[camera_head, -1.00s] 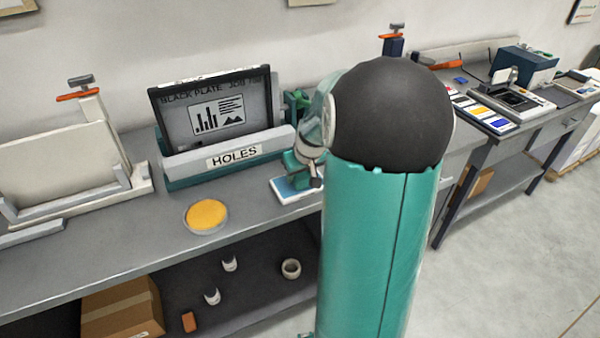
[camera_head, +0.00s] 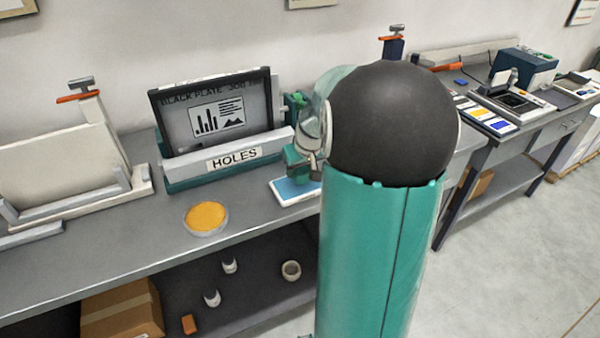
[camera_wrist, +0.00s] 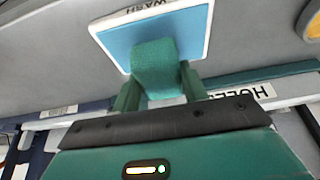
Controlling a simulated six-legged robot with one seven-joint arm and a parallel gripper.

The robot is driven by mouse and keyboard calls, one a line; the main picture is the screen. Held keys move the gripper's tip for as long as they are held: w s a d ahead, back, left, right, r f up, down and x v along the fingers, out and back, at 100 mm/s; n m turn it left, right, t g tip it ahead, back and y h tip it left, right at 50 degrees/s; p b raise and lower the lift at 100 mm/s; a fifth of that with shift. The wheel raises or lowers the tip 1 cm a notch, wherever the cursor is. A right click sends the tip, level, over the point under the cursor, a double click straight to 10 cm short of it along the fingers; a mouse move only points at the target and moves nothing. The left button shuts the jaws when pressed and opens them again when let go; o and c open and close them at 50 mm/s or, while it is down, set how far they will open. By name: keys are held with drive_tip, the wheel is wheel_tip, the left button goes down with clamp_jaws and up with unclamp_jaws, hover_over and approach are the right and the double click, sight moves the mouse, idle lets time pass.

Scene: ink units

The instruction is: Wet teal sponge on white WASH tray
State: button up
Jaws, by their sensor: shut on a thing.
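The teal sponge (camera_wrist: 156,65) is between my gripper's two green fingers in the wrist view. My gripper (camera_wrist: 160,84) is shut on it. The white WASH tray (camera_wrist: 176,9) has a blue inside and lies behind the sponge in that view. The sponge overlaps the blue area; I cannot tell whether it touches the tray. In the head view the tray (camera_head: 307,199) lies on the bench right of the HOLES rack. My gripper (camera_head: 297,168) is just above its back part there, partly hidden by my arm.
The HOLES rack (camera_head: 180,181) holds a framed black plate (camera_head: 217,118). A round dish with a yellow pad (camera_head: 206,215) sits left of the tray. A white stand (camera_head: 75,205) is at far left. The bench front between dish and tray is clear.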

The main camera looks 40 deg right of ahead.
drive_tip(key=shift+r, duration=2.1)
drive_tip(key=shift+s, duration=0.1)
